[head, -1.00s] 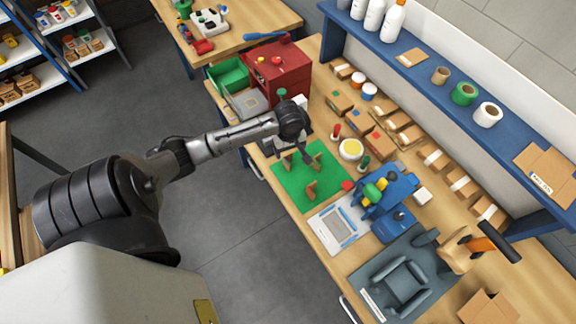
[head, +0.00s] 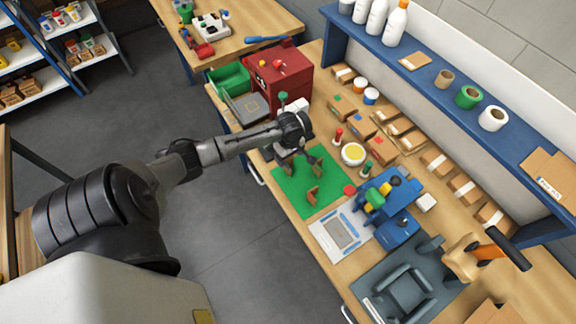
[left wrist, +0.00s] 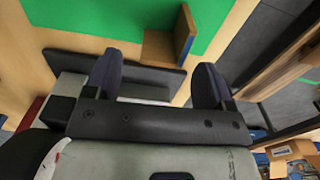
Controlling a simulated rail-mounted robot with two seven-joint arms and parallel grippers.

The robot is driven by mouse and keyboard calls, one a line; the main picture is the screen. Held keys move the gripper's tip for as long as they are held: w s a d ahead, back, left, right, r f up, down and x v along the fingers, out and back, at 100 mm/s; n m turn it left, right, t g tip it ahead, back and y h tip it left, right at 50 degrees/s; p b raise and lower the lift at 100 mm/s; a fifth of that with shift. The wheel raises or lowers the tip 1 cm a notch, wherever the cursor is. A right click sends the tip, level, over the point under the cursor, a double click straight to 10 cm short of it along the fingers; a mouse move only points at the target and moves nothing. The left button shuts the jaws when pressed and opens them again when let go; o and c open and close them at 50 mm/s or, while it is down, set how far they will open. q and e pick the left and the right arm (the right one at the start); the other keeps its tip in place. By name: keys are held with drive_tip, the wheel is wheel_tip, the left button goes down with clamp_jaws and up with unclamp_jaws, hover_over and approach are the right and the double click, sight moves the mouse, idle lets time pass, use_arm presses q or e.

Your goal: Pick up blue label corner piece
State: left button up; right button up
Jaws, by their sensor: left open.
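In the left wrist view, a brown L-shaped corner piece (left wrist: 165,47) with a blue strip on one edge stands at the border of the green mat (left wrist: 85,15). My left gripper (left wrist: 157,82) is open, and the piece lies ahead of and between its two fingers, not gripped. In the head view, my left gripper (head: 301,164) is low over the far part of the green mat (head: 330,200). Another brown corner piece (head: 312,195) stands on the mat nearer the front. My right gripper is not in view.
A red cabinet (head: 285,72) and a green bin (head: 228,77) stand behind the gripper. A yellow-topped round tub (head: 353,154), a blue machine (head: 385,205) and a white-framed panel (head: 340,230) stand around the mat. Small cartons line the back.

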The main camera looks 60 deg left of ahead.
sight(288, 162)
use_arm(q)
wheel_tip(288, 162, down, 4)
drive_tip(key=shift+s+a+f, duration=0.1)
drive_tip(key=shift+f, duration=0.3)
drive_tip(key=c, duration=1)
drive_tip(key=shift+r, duration=0.1)
